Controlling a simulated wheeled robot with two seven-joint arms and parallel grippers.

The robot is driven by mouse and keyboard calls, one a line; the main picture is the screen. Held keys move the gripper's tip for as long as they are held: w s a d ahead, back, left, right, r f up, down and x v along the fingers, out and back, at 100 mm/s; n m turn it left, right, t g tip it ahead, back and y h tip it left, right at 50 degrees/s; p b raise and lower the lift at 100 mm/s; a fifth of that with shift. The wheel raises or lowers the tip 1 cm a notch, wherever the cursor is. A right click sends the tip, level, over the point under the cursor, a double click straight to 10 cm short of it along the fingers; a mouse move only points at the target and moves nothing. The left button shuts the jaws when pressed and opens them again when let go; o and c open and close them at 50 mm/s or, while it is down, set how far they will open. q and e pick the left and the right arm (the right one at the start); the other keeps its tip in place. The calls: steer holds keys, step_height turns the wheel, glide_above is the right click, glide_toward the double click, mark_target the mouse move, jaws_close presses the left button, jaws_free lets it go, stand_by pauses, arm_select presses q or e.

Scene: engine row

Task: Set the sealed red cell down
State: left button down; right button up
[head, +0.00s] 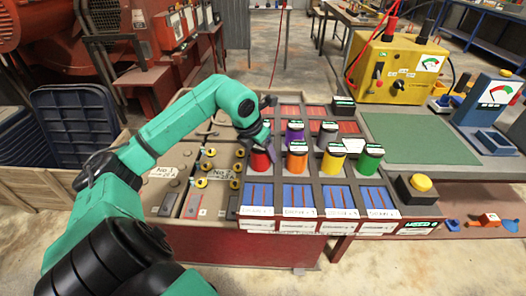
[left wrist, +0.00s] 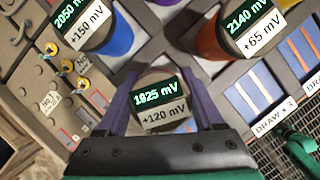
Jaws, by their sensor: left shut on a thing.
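The red cell (head: 260,163) has a dark top with a green readout and stands upright at the left end of the front row of cells. My left gripper (head: 262,148) is shut on it from above and hides much of its top. In the left wrist view the held cell (left wrist: 160,100) sits between the two purple-grey fingers, and its top reads 1925 mV and +120 mV. Its base is hidden there, so I cannot tell whether it touches the rack (head: 274,172).
The orange cell (head: 297,160) stands just right of the red one, then yellow (head: 333,162) and green (head: 369,160) cells. A purple cell (head: 294,133) stands behind. A blue cell (left wrist: 108,38) is close in the left wrist view. A yellow meter box (head: 398,72) stands at the back right.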

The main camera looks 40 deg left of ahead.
arm_select(q)
steer(key=shift+c, duration=1.6)
jaws_free()
steer(key=shift+s, duration=0.1)
steer(key=o, duration=0.3)
steer(key=shift+r, duration=0.2)
steer(key=b+v, duration=0.1)
steer(key=v, duration=1)
steer(key=shift+s+r, duration=0.25)
steer(key=shift+r, duration=0.1)
